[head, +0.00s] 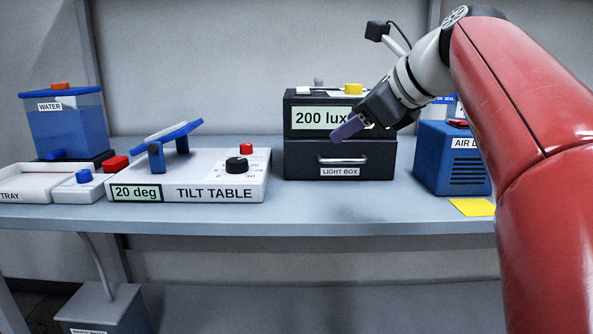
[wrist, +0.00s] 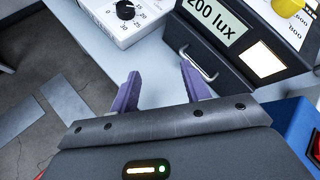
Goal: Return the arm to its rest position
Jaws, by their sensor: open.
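My gripper (head: 349,128) is at the end of my red and grey arm, in front of the light box. In the wrist view its two purple fingers (wrist: 162,92) stand apart with nothing between them. My arm comes in from the right side of the head view and reaches left over the bench. The light box (head: 340,160) is black, with a shut drawer with a handle and a display reading 200 lux, partly hidden by my gripper. It also shows in the wrist view (wrist: 190,38).
The tilt table (head: 215,180) reads 20 deg, its blue-edged plate tilted. A water tank (head: 66,125) and a tray (head: 30,180) stand at the left. A blue box labelled AIR (head: 450,160) and a yellow square (head: 472,207) are near my arm. The bench's front edge (head: 330,222) is clear.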

